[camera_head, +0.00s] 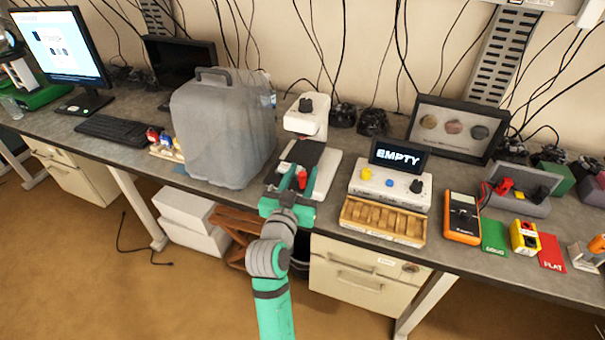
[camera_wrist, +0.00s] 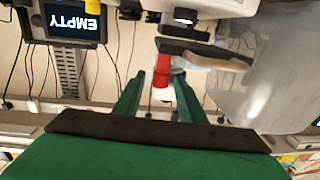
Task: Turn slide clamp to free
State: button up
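The slide clamp appears to be the small red part (camera_head: 302,178) at the front of a white microscope-like device (camera_head: 309,118) with a dark stage (camera_head: 305,154). In the wrist view the red clamp (camera_wrist: 161,82) stands out below the dark stage (camera_wrist: 193,53). My gripper (camera_head: 297,174) is at the device's front edge with its green fingers apart. In the wrist view my gripper (camera_wrist: 160,74) has the red clamp between its fingers, with gaps visible on both sides. Whether the clamp's far end touches a finger is hard to tell.
On the right are a control box with an "EMPTY" screen (camera_head: 398,156), a wooden tray (camera_head: 383,221) and an orange multimeter (camera_head: 462,217). A keyboard (camera_head: 109,129) lies farther left.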

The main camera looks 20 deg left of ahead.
jog(key=shift+w, duration=0.15)
grip_shut()
jog(key=shift+h, duration=0.3)
jog(key=m+h, duration=0.2)
jog(key=h, duration=0.1)
jog(key=m+g+h, duration=0.1)
jog(key=m+h, duration=0.2)
jog(key=h, duration=0.1)
jog(key=shift+a, duration=0.1)
jog(key=m+g+h, duration=0.3)
jog(key=m+h, duration=0.1)
jog(key=h, duration=0.1)
jog(key=shift+g+h, duration=0.3)
jog(key=shift+g, duration=0.1)
jog(key=shift+m+g+h, duration=0.3)
jog(key=shift+m+h, duration=0.1)
jog(key=shift+d+f+g, duration=0.1)
jog(key=shift+d+g, duration=0.1)
jog(key=shift+g, duration=0.1)
